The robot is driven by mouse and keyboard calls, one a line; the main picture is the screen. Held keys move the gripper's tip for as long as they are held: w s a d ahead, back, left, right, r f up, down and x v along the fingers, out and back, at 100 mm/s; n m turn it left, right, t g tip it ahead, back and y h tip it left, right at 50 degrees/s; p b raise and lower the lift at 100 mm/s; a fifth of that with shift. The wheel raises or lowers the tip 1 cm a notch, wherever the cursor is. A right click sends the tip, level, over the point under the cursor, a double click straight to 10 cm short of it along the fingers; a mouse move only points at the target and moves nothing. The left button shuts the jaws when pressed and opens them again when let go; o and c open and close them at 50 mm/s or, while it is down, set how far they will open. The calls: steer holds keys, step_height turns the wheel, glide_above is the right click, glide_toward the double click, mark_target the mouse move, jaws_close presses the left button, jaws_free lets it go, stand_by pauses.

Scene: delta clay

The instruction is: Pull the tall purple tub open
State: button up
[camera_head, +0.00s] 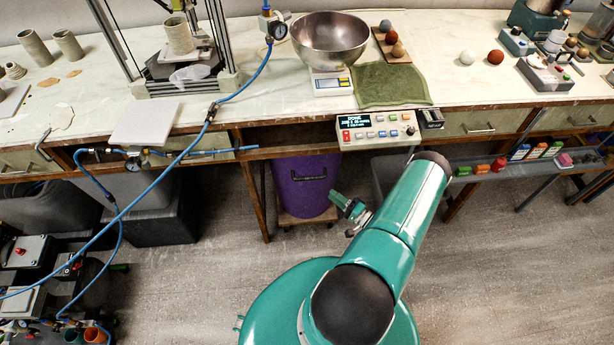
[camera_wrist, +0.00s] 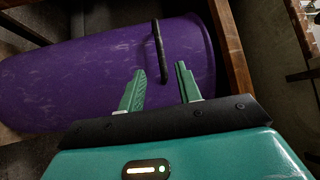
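The tall purple tub (camera_head: 305,192) stands under the workbench on a low wheeled wooden base (camera_head: 306,217). A dark bar handle (camera_head: 309,175) runs across its front near the top. In the wrist view the purple tub (camera_wrist: 95,75) fills the left and middle, and the handle (camera_wrist: 160,50) lies just beyond the fingertips. My gripper (camera_wrist: 160,70) is open and empty, with its two green fingers apart. The handle lines up with the gap between the fingers but is not between them. In the head view my gripper (camera_head: 342,205) is in front of the tub, to its right.
Wooden bench legs (camera_head: 256,200) stand close to the tub; in the wrist view a wooden post (camera_wrist: 230,50) is right of the handle. A control panel (camera_head: 377,131) juts from the bench edge above. A blue hose (camera_head: 165,170) hangs at left. The floor in front is clear.

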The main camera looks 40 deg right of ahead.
mark_target(309, 178)
steer(key=x, duration=1.2)
steer(key=shift+w+a, duration=0.1)
jaws_close()
